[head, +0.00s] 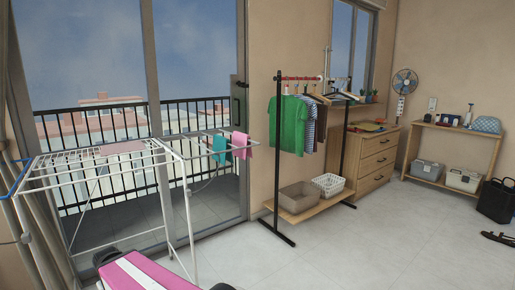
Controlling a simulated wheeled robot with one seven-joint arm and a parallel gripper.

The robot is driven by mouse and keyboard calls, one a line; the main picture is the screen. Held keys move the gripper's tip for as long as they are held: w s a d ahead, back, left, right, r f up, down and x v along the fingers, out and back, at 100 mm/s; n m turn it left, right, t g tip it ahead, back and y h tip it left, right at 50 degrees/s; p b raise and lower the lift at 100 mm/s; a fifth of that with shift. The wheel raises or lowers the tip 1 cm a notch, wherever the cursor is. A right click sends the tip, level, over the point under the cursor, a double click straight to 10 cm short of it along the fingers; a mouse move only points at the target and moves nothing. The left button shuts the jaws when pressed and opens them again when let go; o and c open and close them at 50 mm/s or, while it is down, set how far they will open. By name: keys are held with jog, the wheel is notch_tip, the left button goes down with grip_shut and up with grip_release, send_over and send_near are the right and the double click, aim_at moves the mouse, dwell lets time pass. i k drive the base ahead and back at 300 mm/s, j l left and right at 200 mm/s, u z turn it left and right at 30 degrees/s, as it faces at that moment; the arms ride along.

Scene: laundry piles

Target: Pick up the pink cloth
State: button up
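A small pink cloth (239,146) hangs over the right end of the white drying rack (165,205). A teal cloth (219,149) hangs just left of it, close beside it. Another flat, dull pink cloth (121,148) lies across the top bars on the left part of the rack. My gripper is not in view, so its state does not show.
A clothes rail (276,165) with hanging shirts stands right of the drying rack. Behind it are a wooden dresser (376,157) and a low table (450,137). A black bag (496,201) is at far right. The tiled floor (375,245) is clear in the middle.

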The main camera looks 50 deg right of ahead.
aim_at(239, 139)
jog(key=z, duration=1.7)
jog(key=i+l, duration=0.15)
jog(key=l, duration=0.15)
jog(key=i+l, duration=0.15)
jog(key=l, duration=0.15)
jog(key=i+l+u, duration=0.1)
jog(key=l, duration=0.25)
